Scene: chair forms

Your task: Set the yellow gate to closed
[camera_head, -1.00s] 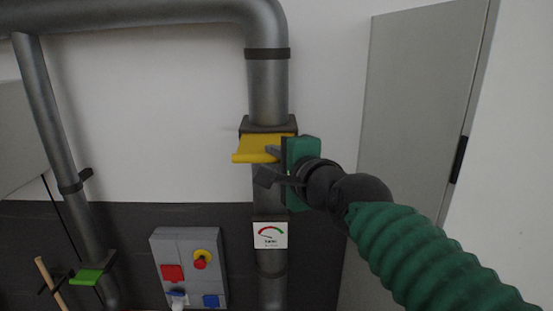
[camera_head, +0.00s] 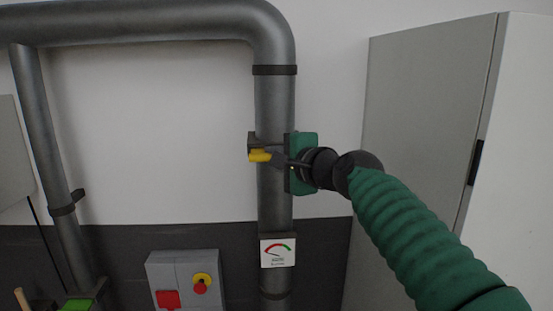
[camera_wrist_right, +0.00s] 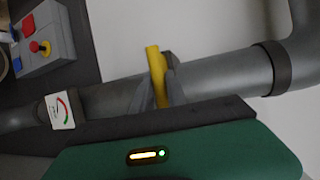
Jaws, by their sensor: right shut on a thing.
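The yellow gate (camera_head: 260,156) is a flat plate at a dark collar on the vertical grey pipe (camera_head: 274,200). Only a small part of it shows in the head view, left of the pipe's middle. In the right wrist view the yellow gate (camera_wrist_right: 156,66) stands up as a narrow strip between two grey fingers. My right gripper (camera_head: 278,158) comes from the right, in front of the pipe, and its fingers (camera_wrist_right: 160,95) are shut on the gate. The green gripper body hides part of the pipe and collar. My left gripper is not in view.
A gauge label (camera_head: 278,253) is on the pipe below. A grey switch box (camera_head: 184,272) with red and yellow parts is at lower left. A green gate (camera_head: 78,304) sits on the left pipe (camera_head: 45,130). A grey cabinet (camera_head: 425,130) stands at right.

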